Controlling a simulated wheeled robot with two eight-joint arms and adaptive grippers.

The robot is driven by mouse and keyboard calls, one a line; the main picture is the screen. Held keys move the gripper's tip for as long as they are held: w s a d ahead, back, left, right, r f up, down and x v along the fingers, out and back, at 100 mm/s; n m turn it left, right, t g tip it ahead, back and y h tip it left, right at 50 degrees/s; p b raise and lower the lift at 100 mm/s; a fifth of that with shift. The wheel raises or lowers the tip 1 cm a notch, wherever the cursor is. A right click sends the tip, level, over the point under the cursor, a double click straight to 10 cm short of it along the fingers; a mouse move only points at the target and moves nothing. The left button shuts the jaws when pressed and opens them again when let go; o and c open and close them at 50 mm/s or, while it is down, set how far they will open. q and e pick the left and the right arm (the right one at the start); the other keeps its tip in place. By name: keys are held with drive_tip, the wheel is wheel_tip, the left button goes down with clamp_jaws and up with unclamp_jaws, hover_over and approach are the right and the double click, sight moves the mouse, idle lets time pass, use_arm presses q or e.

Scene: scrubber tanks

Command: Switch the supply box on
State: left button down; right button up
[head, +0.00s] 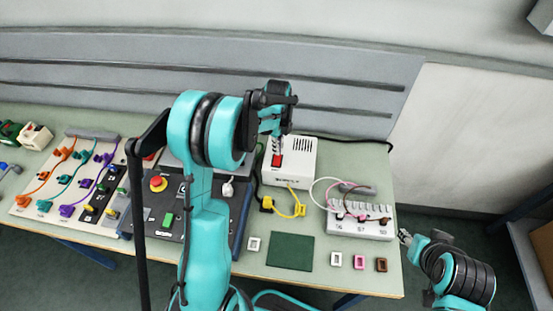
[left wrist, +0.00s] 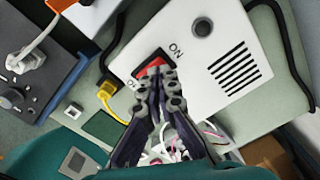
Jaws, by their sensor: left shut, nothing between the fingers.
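The supply box (head: 302,160) is a white box at the back of the table. It has a red rocker switch (head: 277,160) on its left part and vent slots. In the left wrist view the box (left wrist: 215,88) fills the middle, and its red switch (left wrist: 147,66) lies beside an "ON" label. My left gripper (head: 284,130) is shut and empty above the switch. In the left wrist view its fingertips (left wrist: 161,76) overlap the switch and hide part of it; I cannot tell whether they touch. My right gripper (head: 404,236) is off the table's right edge, its fingers too small to judge.
A dark control panel (head: 160,222) with a red knob stands left of the box. A yellow plug and cable (head: 298,207) lie before it. A white terminal block (head: 358,226) stands at right. A green mat (head: 290,252) lies in front. Cable boards are at far left.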

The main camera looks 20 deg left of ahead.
use_arm(q)
drive_tip(key=shift+f+b, duration=0.9)
drive_tip(key=shift+f, duration=0.2)
idle(0.7)
drive_tip(key=shift+r, duration=0.1)
drive_tip(key=shift+r+p, duration=2.2)
drive_tip(key=shift+r, duration=1.25)
